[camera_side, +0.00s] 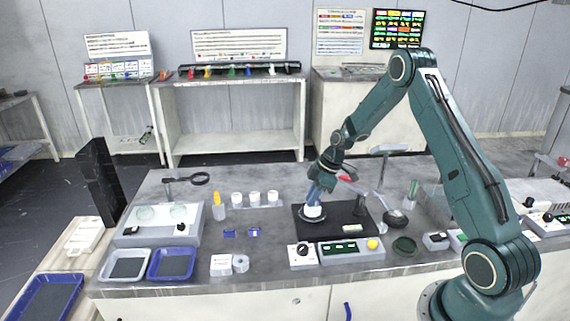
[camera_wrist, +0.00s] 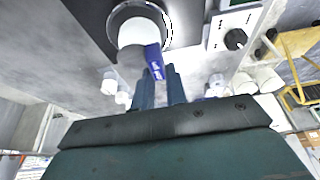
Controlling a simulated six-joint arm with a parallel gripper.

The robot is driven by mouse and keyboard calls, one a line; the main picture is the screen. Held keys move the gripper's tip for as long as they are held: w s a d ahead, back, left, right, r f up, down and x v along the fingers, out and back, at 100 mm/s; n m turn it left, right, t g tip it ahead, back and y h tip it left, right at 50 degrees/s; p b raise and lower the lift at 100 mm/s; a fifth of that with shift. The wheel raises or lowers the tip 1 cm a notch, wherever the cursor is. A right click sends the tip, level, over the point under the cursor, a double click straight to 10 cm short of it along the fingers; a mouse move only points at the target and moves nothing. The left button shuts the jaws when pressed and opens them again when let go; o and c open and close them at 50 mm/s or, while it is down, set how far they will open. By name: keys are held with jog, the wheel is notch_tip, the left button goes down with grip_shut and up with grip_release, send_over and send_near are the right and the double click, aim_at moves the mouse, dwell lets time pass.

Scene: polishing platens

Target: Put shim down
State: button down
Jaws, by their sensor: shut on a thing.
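My gripper (camera_side: 316,194) points down over a white cylinder (camera_side: 313,211) on a round dark plate, on the black mat. In the wrist view its two fingers (camera_wrist: 161,76) are shut on a small blue shim (camera_wrist: 154,62) with pale marks. The shim sticks out past the fingertips and overlaps the edge of the white cylinder (camera_wrist: 138,32) in that view. I cannot tell whether they touch. In the side view the held shim is hard to separate from the fingers. Two similar blue pieces (camera_side: 229,233) (camera_side: 254,232) lie on the bench left of the mat.
The black mat (camera_side: 343,232) has a control box (camera_side: 350,250) with a yellow knob in front. A dark bowl (camera_side: 396,218) is right.

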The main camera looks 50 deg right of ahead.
jog(key=shift+f, duration=1.05)
jog(key=shift+f, duration=0.15)
jog(key=c, duration=1.4)
grip_release()
jog(key=shift+c, duration=0.2)
jog(key=v, duration=1.2)
jog(key=shift+r, duration=0.2)
